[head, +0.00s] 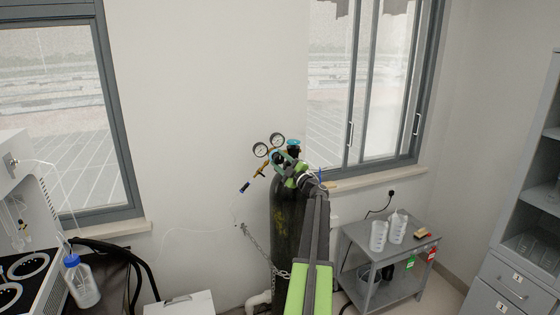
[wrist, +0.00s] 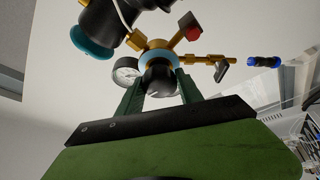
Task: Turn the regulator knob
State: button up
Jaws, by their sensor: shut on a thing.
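The black regulator knob (wrist: 161,82) sits at the front of the brass regulator (wrist: 158,50). My gripper (wrist: 160,86) has its two green fingers on either side of this knob and is shut on it. In the head view the regulator's two round gauges (head: 269,145) stand above the dark gas cylinder (head: 287,215). My gripper (head: 292,172) is at the cylinder's top, and the knob is hidden there behind it and the arm. One gauge (wrist: 127,70) shows just left of the knob in the wrist view.
A teal valve wheel (wrist: 91,43) is close to the left of the regulator. A brass outlet with a blue end (wrist: 264,61) sticks out right. A chain (head: 262,255) runs to the cylinder. A grey cart (head: 372,245) with white bottles stands to the right.

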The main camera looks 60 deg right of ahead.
jog(key=o, duration=1.4)
jog(key=shift+s+r, duration=0.1)
jog(key=shift+s, duration=0.05)
jog(key=shift+c, duration=0.2)
jog(key=b+v, duration=0.4)
jog(key=v, duration=1.3)
jog(key=shift+s+a, duration=0.1)
jog(key=shift+a, duration=0.05)
